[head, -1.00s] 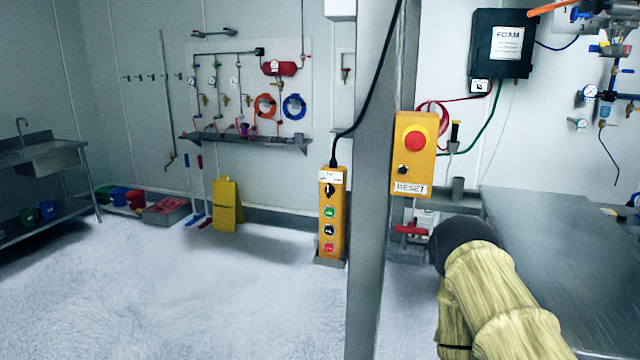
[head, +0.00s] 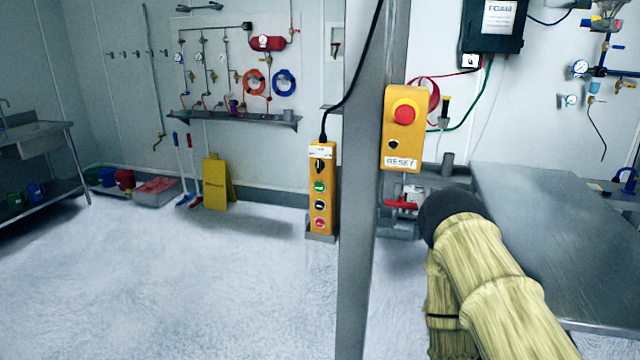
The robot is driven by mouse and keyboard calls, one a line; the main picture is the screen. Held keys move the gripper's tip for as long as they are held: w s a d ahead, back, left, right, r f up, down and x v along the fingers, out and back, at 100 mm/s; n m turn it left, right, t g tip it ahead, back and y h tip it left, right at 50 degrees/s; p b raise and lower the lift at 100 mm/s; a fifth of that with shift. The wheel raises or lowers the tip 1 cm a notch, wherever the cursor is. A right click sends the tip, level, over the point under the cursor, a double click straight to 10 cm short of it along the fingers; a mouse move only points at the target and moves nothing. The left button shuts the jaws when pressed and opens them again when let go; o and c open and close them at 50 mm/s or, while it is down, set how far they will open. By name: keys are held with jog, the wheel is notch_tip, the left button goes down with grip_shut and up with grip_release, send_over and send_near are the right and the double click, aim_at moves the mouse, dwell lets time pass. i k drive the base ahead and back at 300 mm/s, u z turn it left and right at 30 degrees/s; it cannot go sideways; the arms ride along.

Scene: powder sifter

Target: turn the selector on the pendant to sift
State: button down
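The yellow pendant (head: 323,190) hangs upright on a black cable, just left of a grey post. Its black selector (head: 320,165) sits near the top, under a white label too small to read. Below it are a green, a black and a red button. I cannot tell which position the selector points to. My arm, in a tan cover with a dark end, reaches in from the lower right, right of the post and apart from the pendant. My gripper's fingers do not show.
The grey post (head: 367,200) stands between my arm and the pendant. A yellow box with a red stop button and RESET label (head: 403,130) is fixed on it. A steel table (head: 540,250) is at right. A yellow floor sign (head: 215,184) stands at left.

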aim_at(319, 165)
jog(key=k, duration=1.25)
jog(key=u, duration=0.75)
jog(key=i, duration=0.55)
jog(key=u, duration=0.55)
jog(key=i, duration=0.65)
jog(key=z, duration=0.7)
jog(key=i, duration=0.55)
jog(key=z, duration=0.65)
